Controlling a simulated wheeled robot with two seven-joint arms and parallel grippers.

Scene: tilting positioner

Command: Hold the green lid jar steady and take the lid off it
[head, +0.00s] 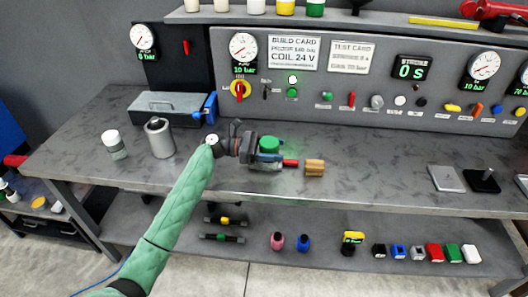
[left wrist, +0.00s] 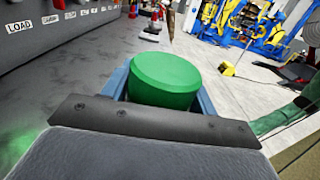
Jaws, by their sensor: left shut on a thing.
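The green lid jar (head: 269,144) stands on the bench, with its green lid showing at the top. My left gripper (head: 268,158) reaches it from the left, with its fingers around the jar below the lid's top. In the left wrist view the round green lid (left wrist: 165,80) sits between the two blue fingers (left wrist: 163,95), and the gripper is shut on the jar. The jar's body is mostly hidden by the gripper. The lid is on the jar. My right gripper is not in view.
A wooden block (head: 314,167) and a small red item (head: 290,162) are close to the right of the jar. A metal can (head: 160,138) and a white-capped jar (head: 114,144) stand at left. The control panel (head: 360,90) rises behind. The bench's right middle is clear.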

